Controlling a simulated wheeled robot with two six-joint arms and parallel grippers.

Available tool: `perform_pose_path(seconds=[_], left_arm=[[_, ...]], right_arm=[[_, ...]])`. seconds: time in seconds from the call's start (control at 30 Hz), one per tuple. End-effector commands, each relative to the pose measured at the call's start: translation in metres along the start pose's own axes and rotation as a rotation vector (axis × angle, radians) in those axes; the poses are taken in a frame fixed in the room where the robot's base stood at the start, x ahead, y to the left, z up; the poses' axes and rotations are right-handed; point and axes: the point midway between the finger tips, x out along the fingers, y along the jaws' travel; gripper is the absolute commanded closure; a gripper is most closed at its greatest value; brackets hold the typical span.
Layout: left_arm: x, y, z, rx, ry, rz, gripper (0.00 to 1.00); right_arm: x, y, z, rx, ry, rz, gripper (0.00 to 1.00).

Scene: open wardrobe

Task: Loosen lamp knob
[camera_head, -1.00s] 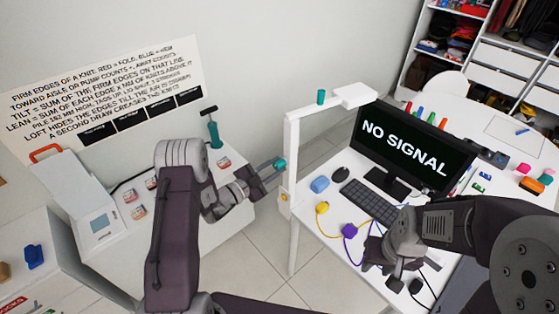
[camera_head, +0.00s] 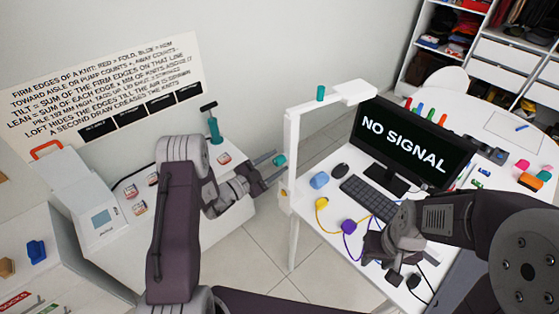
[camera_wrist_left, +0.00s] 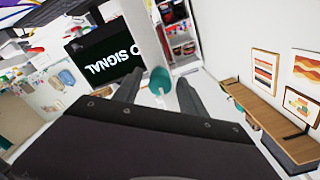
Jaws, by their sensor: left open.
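The white lamp post (camera_head: 291,165) stands upright at the edge of the right-hand desk, with its arm (camera_head: 345,92) reaching right. Another teal knob (camera_head: 280,160) is at the post's left side. My left gripper (camera_head: 277,163) is open around this side knob. In the left wrist view the teal knob (camera_wrist_left: 159,80) shows between the two spread fingers; I cannot tell whether either touches it. My right gripper (camera_head: 395,279) is low over the right desk's front; its jaws are not clear.
A monitor (camera_head: 405,143), keyboard (camera_head: 369,198), mouse (camera_head: 340,171) and blue block (camera_head: 319,180) are on the right desk. Yellow (camera_head: 321,202) and purple (camera_head: 348,226) pieces with cables lie near its edge. The left table holds a teal pump (camera_head: 212,128).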

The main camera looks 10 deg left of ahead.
Motion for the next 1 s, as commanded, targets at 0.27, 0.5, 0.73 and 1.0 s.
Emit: perform_pose_path(seconds=[0.27,0.5,0.73,1.0], left_arm=[[0.0,0.003,0.004,0.536,0.0,0.0,0.51],[0.0,0.003,0.004,0.972,0.001,0.0,0.51],[0.0,0.003,0.004,1.298,0.001,0.0,0.51],[0.0,0.0,0.001,1.497,0.001,0.002,0.51]], right_arm=[[0.028,0.001,0.003,0.0,0.0,0.0,0.64],[0.051,0.001,0.005,0.0,0.0,0.0,0.64],[0.074,0.001,0.008,0.0,0.0,0.0,0.64],[0.085,0.002,0.009,0.0,0.0,0.0,0.64]])
